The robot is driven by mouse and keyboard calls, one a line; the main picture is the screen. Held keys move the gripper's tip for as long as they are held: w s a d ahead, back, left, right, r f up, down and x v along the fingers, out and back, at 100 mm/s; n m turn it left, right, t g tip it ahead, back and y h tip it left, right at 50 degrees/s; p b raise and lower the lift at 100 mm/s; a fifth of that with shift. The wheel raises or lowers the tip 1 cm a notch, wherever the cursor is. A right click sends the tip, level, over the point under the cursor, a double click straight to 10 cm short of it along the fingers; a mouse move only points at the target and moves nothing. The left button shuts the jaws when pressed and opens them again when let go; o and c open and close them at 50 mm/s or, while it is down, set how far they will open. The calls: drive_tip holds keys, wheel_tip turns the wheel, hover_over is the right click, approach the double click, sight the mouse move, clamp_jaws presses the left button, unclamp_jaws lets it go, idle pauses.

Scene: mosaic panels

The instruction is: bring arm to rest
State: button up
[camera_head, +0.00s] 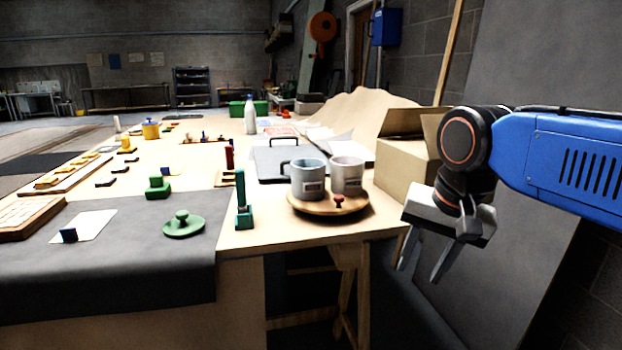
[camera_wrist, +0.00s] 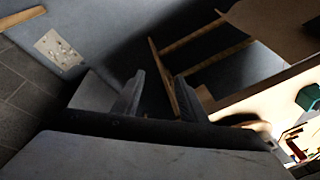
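My gripper (camera_head: 424,262) hangs at the right in the head view, off the table's right edge and in front of the cardboard box. Its fingers point down and stand apart, with nothing between them. In the wrist view the two fingers (camera_wrist: 158,98) are also apart and empty, over the dark floor beside the table. My blue arm link comes in from the right edge of the head view.
The table (camera_head: 245,240) holds a round wooden tray (camera_head: 318,206) with two mugs (camera_head: 308,180) near its right edge. An open cardboard box (camera_head: 398,175) stands behind my gripper. A grey panel (camera_head: 545,60) leans at the right. A green lid (camera_head: 184,225) lies on the dark mat.

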drive_tip(key=s+d+f+n+t, duration=0.1)
drive_tip(key=s+d+f+n, duration=0.1)
drive_tip(key=s+d+f, duration=0.2)
drive_tip(key=s+d+f+n, duration=0.2)
drive_tip(key=s+d+f, duration=0.3)
drive_tip(key=f, duration=0.5)
drive_tip(key=shift+s+f+n+t+h, duration=0.15)
drive_tip(key=shift+f+n+t+h, duration=0.1)
drive_tip(key=shift+n+t+h, duration=0.15)
